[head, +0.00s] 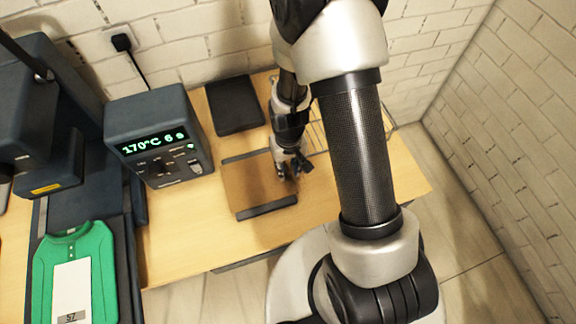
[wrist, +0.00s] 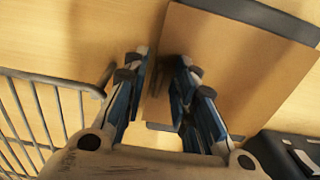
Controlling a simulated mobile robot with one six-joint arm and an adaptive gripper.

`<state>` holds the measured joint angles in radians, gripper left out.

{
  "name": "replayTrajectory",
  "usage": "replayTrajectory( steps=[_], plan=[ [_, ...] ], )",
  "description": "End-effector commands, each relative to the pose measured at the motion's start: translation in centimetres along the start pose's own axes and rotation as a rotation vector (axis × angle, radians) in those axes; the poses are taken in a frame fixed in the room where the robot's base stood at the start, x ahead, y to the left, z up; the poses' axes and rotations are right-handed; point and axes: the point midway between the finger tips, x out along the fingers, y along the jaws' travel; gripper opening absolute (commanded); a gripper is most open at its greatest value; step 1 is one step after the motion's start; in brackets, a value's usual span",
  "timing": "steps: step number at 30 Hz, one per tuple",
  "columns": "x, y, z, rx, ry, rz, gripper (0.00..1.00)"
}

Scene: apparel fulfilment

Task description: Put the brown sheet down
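The brown sheet (head: 248,183) lies on the wooden table between two dark bars, one along its back edge and one along its front edge. In the wrist view the sheet (wrist: 240,65) fills the upper right, and its near edge runs beside my fingers. My gripper (head: 288,172) is at the right edge of the sheet in the head view. In the wrist view its two fingers (wrist: 162,75) stand apart with a clear gap. The right finger overlaps the sheet and the left finger is over bare table. Whether the fingertips touch the sheet is unclear.
A black pad (head: 235,104) lies behind the sheet. A wire basket (head: 318,125) stands behind my gripper, and shows close on the left in the wrist view (wrist: 45,110). A control box (head: 158,135) and a press with a green shirt (head: 100,255) are at left.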

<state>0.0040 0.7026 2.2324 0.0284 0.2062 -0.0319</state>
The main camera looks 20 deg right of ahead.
Motion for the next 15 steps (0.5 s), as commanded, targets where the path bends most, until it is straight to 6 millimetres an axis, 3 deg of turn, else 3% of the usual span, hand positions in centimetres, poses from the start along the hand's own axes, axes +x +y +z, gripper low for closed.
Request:
replayTrajectory(
  steps=[5,15],
  plan=[
    [-1.5,0.0,-0.1,0.0,0.003,0.0,0.25],
    [-8.9,0.0,-0.1,0.001,0.004,0.0,0.25]
  ],
)
